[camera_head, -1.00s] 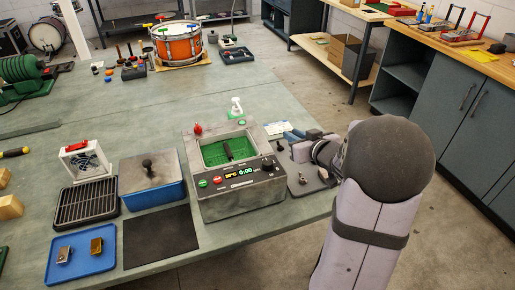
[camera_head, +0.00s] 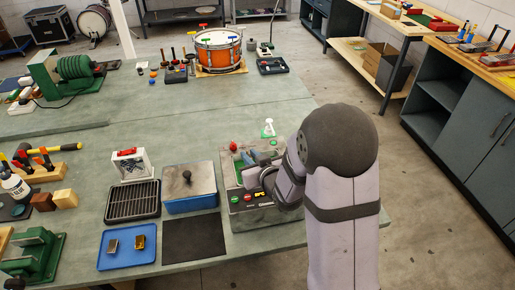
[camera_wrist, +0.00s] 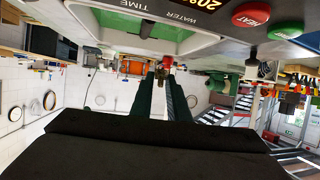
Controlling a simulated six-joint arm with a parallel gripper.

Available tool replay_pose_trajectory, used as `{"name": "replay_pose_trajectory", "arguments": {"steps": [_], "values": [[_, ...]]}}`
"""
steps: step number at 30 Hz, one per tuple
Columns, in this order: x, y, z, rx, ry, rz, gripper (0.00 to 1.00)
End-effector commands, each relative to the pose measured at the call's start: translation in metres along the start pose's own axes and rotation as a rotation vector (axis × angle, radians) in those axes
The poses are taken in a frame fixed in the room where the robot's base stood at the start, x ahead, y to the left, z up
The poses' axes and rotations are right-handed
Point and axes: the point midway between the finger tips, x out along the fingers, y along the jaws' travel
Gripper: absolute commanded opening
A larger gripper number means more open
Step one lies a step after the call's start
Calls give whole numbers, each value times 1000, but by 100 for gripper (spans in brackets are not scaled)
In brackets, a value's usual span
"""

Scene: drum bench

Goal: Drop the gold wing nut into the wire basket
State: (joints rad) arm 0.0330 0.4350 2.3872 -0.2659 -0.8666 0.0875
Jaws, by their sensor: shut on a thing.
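My gripper (camera_head: 249,160) hangs over the green-lined basin of the grey cleaner and is shut. In the wrist view its two dark fingers (camera_wrist: 163,82) meet near the middle. A small reddish-gold piece (camera_wrist: 167,62) shows at their tips. It fits the gold wing nut, but it is too small to make out its shape. The wire basket appears to be the green mesh in the basin (camera_head: 239,163), mostly hidden by my gripper and arm. A strip of green basin (camera_wrist: 140,22) shows at the top of the wrist view.
The cleaner's red heat button (camera_wrist: 251,15) is close to my wrist. A blue lidded box (camera_head: 190,197), a black grid rack (camera_head: 133,202), a dark mat (camera_head: 194,240) and a blue tray (camera_head: 127,262) with two small blocks lie to the left. An orange drum (camera_head: 218,52) stands at the back.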

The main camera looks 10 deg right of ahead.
Motion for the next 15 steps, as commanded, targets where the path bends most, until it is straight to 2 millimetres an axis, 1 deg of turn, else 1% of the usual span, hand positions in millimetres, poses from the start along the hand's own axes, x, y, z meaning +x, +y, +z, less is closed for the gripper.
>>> {"name": "replay_pose_trajectory", "arguments": {"steps": [1,5,6,9,15], "values": [[0,10,4,19,-2,42,0],[-5,41,5,63,1,152,0],[-7,50,5,75,1,181,0],[-10,68,0,88,5,212,0],[-10,66,0,75,1,177,0]]}}
